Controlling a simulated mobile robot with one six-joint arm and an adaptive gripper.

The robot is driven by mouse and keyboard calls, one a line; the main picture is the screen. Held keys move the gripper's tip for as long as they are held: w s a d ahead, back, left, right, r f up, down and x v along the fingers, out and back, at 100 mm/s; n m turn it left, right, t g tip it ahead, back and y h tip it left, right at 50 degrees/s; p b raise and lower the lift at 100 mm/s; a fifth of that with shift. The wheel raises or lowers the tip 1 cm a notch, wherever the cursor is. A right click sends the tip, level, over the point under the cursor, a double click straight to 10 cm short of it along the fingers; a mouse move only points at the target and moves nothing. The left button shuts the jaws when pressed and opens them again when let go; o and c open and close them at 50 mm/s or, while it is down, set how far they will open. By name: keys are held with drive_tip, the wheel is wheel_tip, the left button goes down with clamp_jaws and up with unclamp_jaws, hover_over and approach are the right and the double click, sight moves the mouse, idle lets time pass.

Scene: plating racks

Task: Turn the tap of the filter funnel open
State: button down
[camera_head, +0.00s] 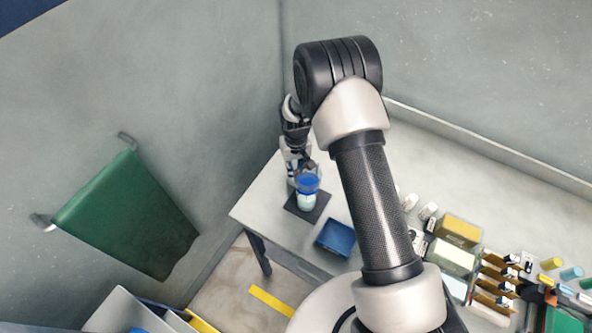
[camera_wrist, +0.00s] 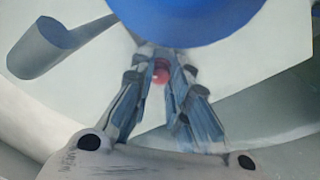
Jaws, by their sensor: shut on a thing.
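The filter funnel (camera_head: 307,184) shows in the head view as a blue-topped vessel with a pale lower part, upright on a dark mat (camera_head: 317,209) near the table's left end. In the wrist view its blue body (camera_wrist: 185,15) fills the top. My gripper (camera_wrist: 161,70) points at it from below in that view, its fingers closed around a small red piece (camera_wrist: 161,74), which appears to be the tap. The fingers cover most of it, so its turn angle is unclear. In the head view the fingertips are hard to make out beside the funnel.
A blue tray (camera_head: 335,238) lies on the table (camera_head: 262,205) right of the mat. Yellow and green boxes (camera_head: 458,232), racks and small coloured cylinders crowd the right side. A green cloth (camera_head: 130,218) hangs on the left wall. Walls stand close behind the table.

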idle(0.4)
drive_tip(key=c, duration=1.5)
unclamp_jaws()
drive_tip(key=shift+r, duration=0.15)
wheel_tip(320, 180, up, 12)
drive_tip(key=shift+f, duration=0.1)
